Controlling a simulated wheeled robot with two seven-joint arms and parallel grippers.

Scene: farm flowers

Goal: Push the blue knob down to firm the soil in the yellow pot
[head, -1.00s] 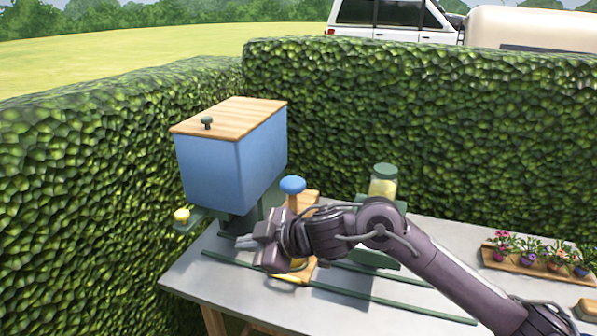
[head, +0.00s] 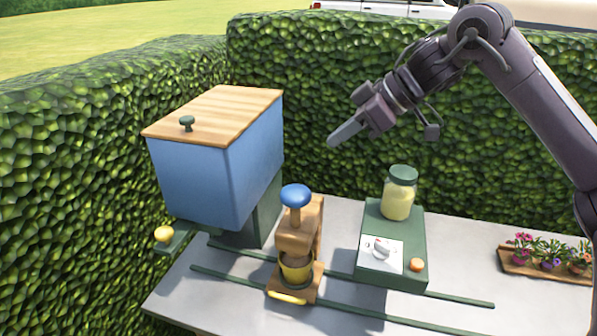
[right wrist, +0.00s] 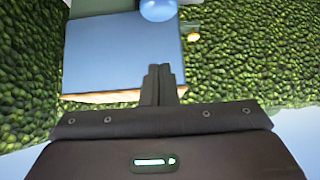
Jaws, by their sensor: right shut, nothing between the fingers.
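The blue knob (head: 296,196) tops a wooden press (head: 300,235) on the table. My left gripper is not in view.
A blue bin (head: 205,180) with a wooden lid stands left of the press. A green box (head: 405,250) with a dial and a jar (head: 399,195) stands to its right. Green rails (head: 350,300) cross the table. A flower tray (head: 540,266) is far right. Hedges close the back and left.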

